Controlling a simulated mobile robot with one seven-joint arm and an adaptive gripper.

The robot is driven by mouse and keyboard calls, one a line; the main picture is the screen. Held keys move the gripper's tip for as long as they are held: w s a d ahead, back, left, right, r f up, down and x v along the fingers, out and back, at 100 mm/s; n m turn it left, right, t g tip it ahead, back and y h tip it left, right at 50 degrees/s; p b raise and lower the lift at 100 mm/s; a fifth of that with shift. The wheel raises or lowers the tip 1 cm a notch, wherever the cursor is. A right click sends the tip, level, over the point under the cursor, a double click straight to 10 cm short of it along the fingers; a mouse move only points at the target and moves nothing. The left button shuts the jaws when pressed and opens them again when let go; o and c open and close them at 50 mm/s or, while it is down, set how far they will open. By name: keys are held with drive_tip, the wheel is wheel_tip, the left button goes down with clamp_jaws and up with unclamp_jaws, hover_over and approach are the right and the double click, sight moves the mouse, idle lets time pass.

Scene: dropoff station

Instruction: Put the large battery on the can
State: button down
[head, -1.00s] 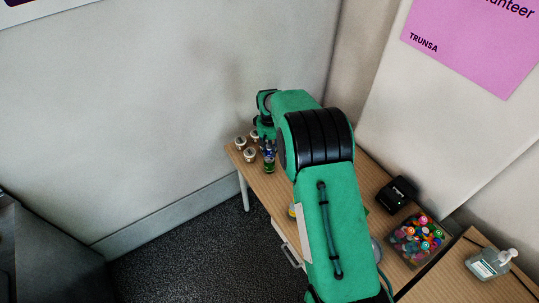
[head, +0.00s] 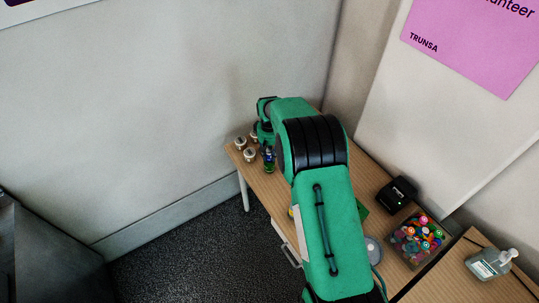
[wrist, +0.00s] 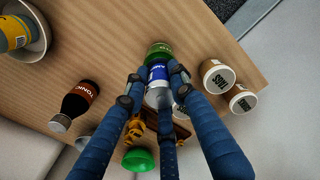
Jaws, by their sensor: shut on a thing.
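The large battery (wrist: 158,74), blue with a silver end, is held upright between the blue fingers of my gripper (wrist: 157,80) in the wrist view. A green can (wrist: 158,50) shows directly below the battery, in line with it. I cannot tell surely whether the battery rests on the can or hangs just above it. In the head view, the blue battery (head: 268,153) appears over the green can (head: 268,167) near the table's far left corner. The fingers are largely hidden there by my green arm.
Jars with labelled lids (wrist: 219,78) stand close right of the can. A dark tonic bottle (wrist: 78,100) stands to the left, and a bowl with a yellow can (wrist: 42,35) lies farther left. A green object (wrist: 139,160) is near the fingers. A box of coloured caps (head: 418,240) is farther along the table.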

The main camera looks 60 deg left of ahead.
sight(270, 151)
drive_tip(key=shift+f, duration=0.15)
drive_tip(key=c, duration=1.4)
unclamp_jaws()
drive_tip(key=shift+c, duration=0.2)
wheel_tip(270, 151, up, 12)
drive_tip(key=shift+r, duration=0.2)
